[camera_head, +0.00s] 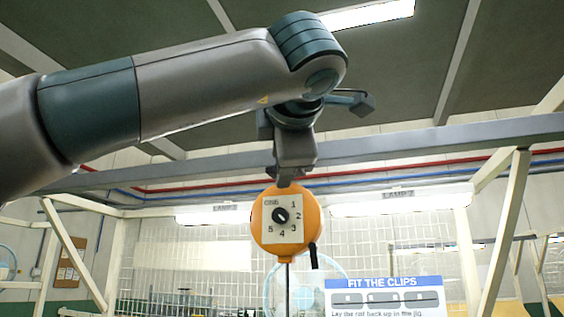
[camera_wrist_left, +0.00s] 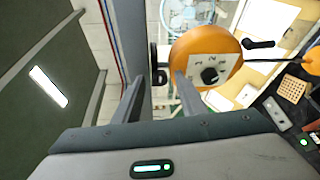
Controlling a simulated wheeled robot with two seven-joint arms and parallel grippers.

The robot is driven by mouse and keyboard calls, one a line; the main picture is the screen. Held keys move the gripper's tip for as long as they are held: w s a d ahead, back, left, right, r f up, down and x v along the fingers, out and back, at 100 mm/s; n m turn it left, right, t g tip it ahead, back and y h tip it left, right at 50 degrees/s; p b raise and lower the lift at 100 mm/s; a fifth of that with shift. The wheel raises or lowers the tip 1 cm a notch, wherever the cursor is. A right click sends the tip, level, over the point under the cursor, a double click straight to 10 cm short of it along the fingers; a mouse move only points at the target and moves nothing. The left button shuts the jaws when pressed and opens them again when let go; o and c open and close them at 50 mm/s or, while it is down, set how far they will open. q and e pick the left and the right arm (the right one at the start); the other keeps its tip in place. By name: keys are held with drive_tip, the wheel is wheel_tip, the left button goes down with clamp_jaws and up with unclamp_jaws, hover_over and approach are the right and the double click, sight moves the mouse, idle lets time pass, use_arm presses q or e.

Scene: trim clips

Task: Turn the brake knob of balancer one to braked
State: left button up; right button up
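In the left wrist view are the balancer (camera_wrist_left: 190,48), the dial knob (camera_wrist_left: 210,76) and the black part (camera_wrist_left: 258,44). My left gripper (camera_head: 290,170) is at the balancer's top in the head view; its fingers (camera_wrist_left: 160,82) are apart and empty, beside the balancer. My right gripper is out of view.
A grey beam (camera_head: 420,138) runs across above the balancer, close to my left gripper. A cord hangs below the balancer. A sign reading FIT THE CLIPS (camera_head: 384,284) stands at lower right. Lamps (camera_head: 400,199) and a mesh partition are behind.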

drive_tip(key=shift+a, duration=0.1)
